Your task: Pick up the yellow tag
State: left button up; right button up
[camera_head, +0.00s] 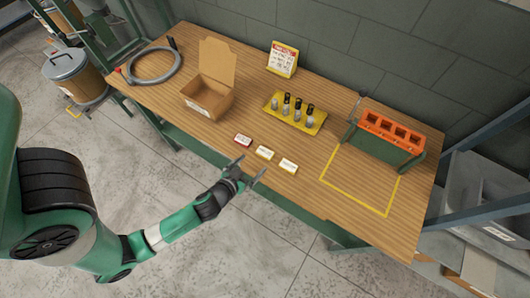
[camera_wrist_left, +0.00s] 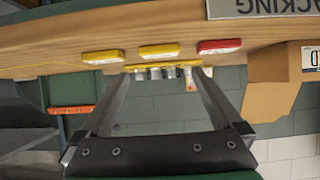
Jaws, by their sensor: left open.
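The yellow tag (camera_head: 265,153) lies flat near the front edge of the wooden table, in the middle of a row of three small tags. In the left wrist view the yellow tag (camera_wrist_left: 160,51) shows ahead, beyond and between the fingertips. A red tag (camera_head: 243,140) lies to its left and a pale tag with yellowish edges (camera_head: 288,165) to its right. My left gripper (camera_head: 252,166) is open and empty, just in front of the table edge and short of the tags. My right gripper is not in view.
Behind the tags stand a yellow tray (camera_head: 306,124) with several dark-topped cylinders and an open cardboard box (camera_head: 207,98). An orange block on a green stand (camera_head: 388,135) is at the right, beside a bare yellow-outlined square (camera_head: 357,185). A grey hose coil (camera_head: 152,66) lies back left.

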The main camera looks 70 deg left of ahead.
aim_at(264, 153)
pick_arm(q)
jog(key=x, duration=0.2)
jog(key=shift+w+a+f, duration=0.1)
jog(key=shift+w+a, duration=0.05)
jog(key=shift+w, duration=0.2)
jog(key=shift+x, duration=2.7)
jog(key=shift+s+f, duration=0.15)
jog(key=shift+f, duration=0.05)
jog(key=shift+c, duration=0.2)
jog(key=c, duration=1)
jog(key=shift+c, duration=0.2)
